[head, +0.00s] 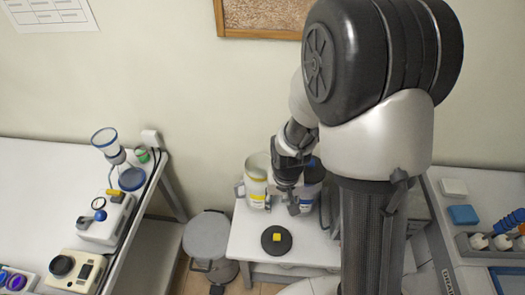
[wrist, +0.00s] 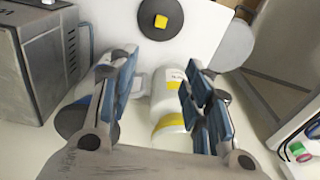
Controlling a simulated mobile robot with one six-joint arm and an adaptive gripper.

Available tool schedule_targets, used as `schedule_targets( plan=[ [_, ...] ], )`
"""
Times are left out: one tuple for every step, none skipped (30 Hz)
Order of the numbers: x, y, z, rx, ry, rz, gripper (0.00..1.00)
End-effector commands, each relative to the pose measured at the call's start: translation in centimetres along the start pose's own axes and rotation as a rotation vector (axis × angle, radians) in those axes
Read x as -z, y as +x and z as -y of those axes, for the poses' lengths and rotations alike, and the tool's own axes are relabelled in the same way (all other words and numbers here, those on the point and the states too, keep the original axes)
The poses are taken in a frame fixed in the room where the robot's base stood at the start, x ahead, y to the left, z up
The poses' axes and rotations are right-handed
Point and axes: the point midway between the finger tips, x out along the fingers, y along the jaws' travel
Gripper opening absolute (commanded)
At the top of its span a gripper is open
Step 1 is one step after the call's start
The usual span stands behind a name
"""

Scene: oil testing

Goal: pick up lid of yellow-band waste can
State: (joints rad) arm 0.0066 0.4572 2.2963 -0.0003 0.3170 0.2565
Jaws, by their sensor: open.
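The lid (head: 277,240) is a black disc with a yellow square knob, lying on the small white table in front of the cans. It also shows at the top of the wrist view (wrist: 160,23). The yellow-band waste can (head: 257,184) is white, stands behind the lid and looks uncovered. In the wrist view the can (wrist: 171,108) shows between and beyond my fingers. My gripper (head: 288,198) is open and empty, beside the can and above and behind the lid. Its two fingers (wrist: 160,68) are spread wide in the wrist view, apart from the lid.
A blue-marked can (head: 310,186) with a dark lid stands right of the yellow-band can, partly hidden by my arm. A grey box (wrist: 42,55) is at the wrist view's left. A grey pedal bin (head: 207,240) stands left of the small table (head: 245,247). The tabletop around the lid is clear.

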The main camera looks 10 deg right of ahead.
Motion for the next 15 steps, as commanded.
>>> schedule_targets(
  plan=[
    [-0.4,1.0,-0.1,-0.008,0.013,0.028,0.45],
    [-0.5,1.8,-0.1,-0.01,0.019,0.036,0.45],
    [-0.7,2.6,-0.2,-0.012,0.028,0.045,0.45],
    [-0.7,3.2,-0.2,-0.014,0.034,0.05,0.45],
    [-0.9,3.7,-0.2,-0.016,0.038,0.056,0.45],
    [-1.0,4.2,-0.3,-0.017,0.043,0.06,0.45],
    [-1.1,4.6,-0.3,-0.018,0.046,0.063,0.45],
    [-1.2,4.9,-0.3,-0.019,0.048,0.066,0.45],
    [-1.3,5.3,-0.4,-0.02,0.051,0.069,0.45],
    [-1.3,5.7,-0.4,-0.02,0.052,0.069,0.45],
    [-1.3,6.0,-0.4,-0.02,0.053,0.069,0.45],
    [-1.4,6.7,-0.4,-0.021,0.054,0.071,0.45],
    [-1.4,7.2,-0.4,-0.021,0.054,0.072,0.45],
    [-1.5,7.9,-0.4,-0.021,0.054,0.072,0.45],
    [-1.6,8.7,-0.4,-0.021,0.053,0.072,0.45]
  ],
)
